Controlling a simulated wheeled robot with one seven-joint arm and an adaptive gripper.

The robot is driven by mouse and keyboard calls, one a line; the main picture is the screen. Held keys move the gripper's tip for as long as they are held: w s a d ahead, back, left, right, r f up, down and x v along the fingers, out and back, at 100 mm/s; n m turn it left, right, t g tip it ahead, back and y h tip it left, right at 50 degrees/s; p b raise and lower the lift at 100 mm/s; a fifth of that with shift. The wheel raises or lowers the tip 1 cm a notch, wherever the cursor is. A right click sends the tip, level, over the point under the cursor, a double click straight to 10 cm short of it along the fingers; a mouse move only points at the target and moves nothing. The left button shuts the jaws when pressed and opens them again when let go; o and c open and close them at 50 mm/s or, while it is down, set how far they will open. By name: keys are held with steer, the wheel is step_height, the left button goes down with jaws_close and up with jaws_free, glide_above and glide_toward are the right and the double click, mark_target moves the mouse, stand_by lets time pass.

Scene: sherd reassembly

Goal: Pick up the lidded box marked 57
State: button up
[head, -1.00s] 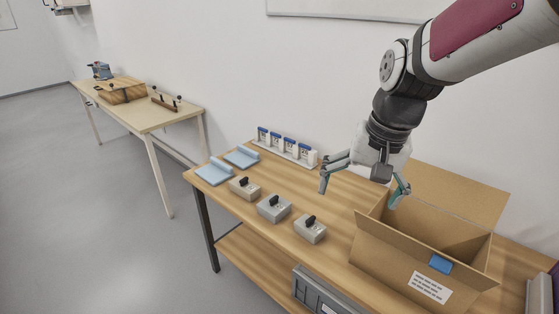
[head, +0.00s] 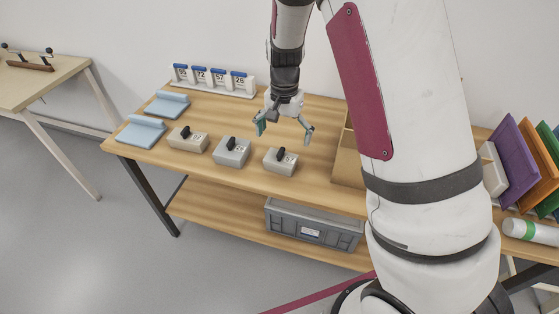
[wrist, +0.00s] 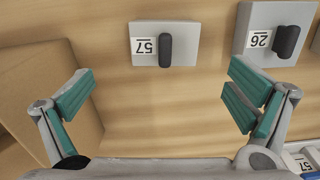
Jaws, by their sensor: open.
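The lidded box marked 57 is a small grey box with a black handle on its lid. In the wrist view the box marked 57 (wrist: 184,44) is at the top centre, its white label facing left of the handle. In the head view this box (head: 281,168) is the rightmost of three on the table. My gripper (head: 283,132) is open and empty above the table, just behind and above that box. In the wrist view my gripper (wrist: 163,88) has its fingers wide apart, and the box lies beyond the fingertips, between their lines.
A grey box marked 26 (wrist: 257,17) stands beside it; a beige lidded box (head: 187,145) is further left. A cardboard box (head: 347,162) stands close on the right. A rack with numbered blue-topped tags (head: 212,84) is at the back. Blue holders (head: 140,132) lie at the left.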

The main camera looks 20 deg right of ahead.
mark_target(281, 160)
step_height(281, 160, down, 4)
steer(key=shift+f, duration=0.15)
steer(key=shift+a+f+b, duration=0.2)
steer(key=shift+f, duration=1.15)
steer(key=shift+a+f+b, duration=0.15)
steer(key=shift+a+f, duration=0.05)
steer(key=shift+f, duration=1.1)
steer(key=shift+c, duration=0.6)
steer(key=c, duration=1.2)
